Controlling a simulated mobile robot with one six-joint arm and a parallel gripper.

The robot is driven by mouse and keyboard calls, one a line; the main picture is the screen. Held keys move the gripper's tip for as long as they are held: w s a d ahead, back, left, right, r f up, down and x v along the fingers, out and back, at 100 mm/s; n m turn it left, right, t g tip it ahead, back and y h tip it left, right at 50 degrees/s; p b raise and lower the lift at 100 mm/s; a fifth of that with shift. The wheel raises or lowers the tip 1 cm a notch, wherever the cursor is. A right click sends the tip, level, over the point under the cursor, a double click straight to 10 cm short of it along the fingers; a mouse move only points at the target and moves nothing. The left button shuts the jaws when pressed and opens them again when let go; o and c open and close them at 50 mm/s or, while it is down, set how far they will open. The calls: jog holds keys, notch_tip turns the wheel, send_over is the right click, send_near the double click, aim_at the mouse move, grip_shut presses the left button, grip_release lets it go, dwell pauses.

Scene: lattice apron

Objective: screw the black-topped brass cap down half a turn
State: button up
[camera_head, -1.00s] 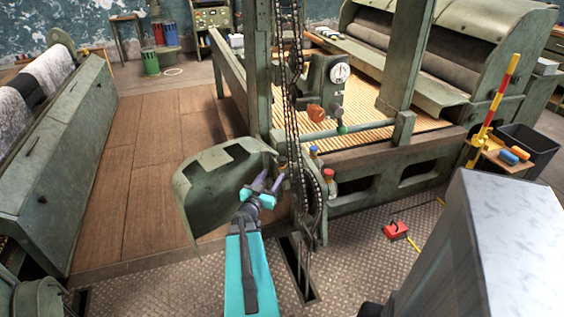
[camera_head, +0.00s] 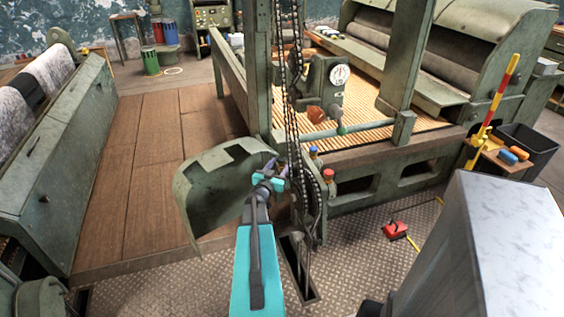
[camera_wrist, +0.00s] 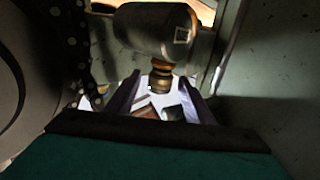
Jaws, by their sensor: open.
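In the wrist view a brass, ringed cap (camera_wrist: 160,74) stands out from the underside, as pictured, of a dark horizontal cylinder. My gripper (camera_wrist: 160,100) is open, with one purple-grey finger to each side of the cap's line. The cap shows between and beyond the fingers, with gaps on both sides. Its black top is not clear in the shadow. In the head view my gripper (camera_head: 274,172) is between the curved green guard and the chain; I cannot pick out the black-topped cap there, and the gripper may hide it.
The hanging chain (camera_head: 294,120) runs close to the right of my gripper. The curved green guard (camera_head: 215,185) is at its left. A blue-topped cap (camera_head: 313,150) and a red-topped cap (camera_head: 328,174) stand to the right. The dark cylinder (camera_wrist: 150,28) crosses the wrist view's top.

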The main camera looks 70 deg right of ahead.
jog(key=shift+d, duration=0.95)
jog(key=c, duration=1)
jog(key=shift+r, duration=0.1)
jog(key=shift+c, duration=0.2)
